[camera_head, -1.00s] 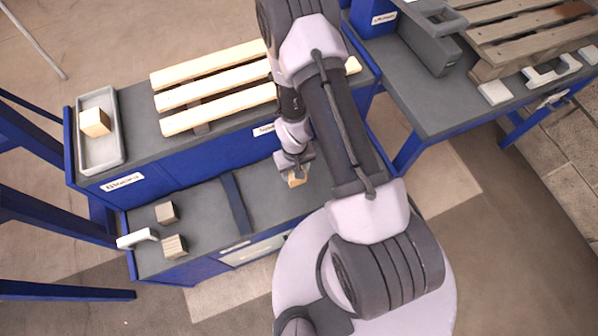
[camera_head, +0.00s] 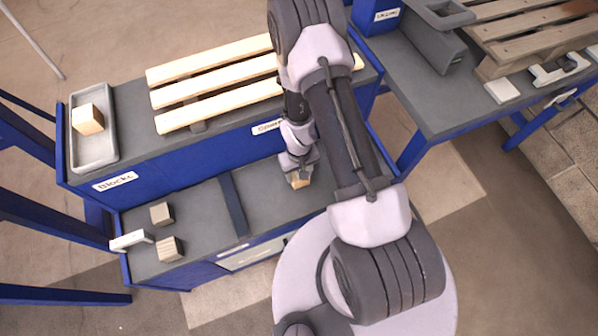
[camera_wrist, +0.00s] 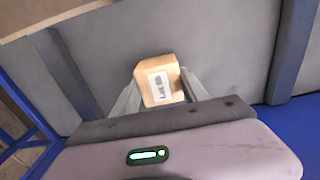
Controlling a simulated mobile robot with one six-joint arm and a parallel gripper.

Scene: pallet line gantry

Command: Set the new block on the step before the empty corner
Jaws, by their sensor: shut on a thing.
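My gripper (camera_head: 299,174) is shut on a light wooden block (camera_head: 300,182), low over the right part of the lower grey step (camera_head: 265,190), right of a dark divider strip (camera_head: 233,205). In the wrist view the block (camera_wrist: 160,82) sits between the two fingers and shows a white label with dark print. I cannot tell whether the block touches the step.
A grey tray (camera_head: 92,165) on the upper left holds another light block (camera_head: 88,119). Two greyer blocks (camera_head: 161,213) (camera_head: 170,248) and a white bracket (camera_head: 127,240) stand on the step's left part. A worn pallet (camera_head: 530,40) lies on the right table (camera_head: 440,105).

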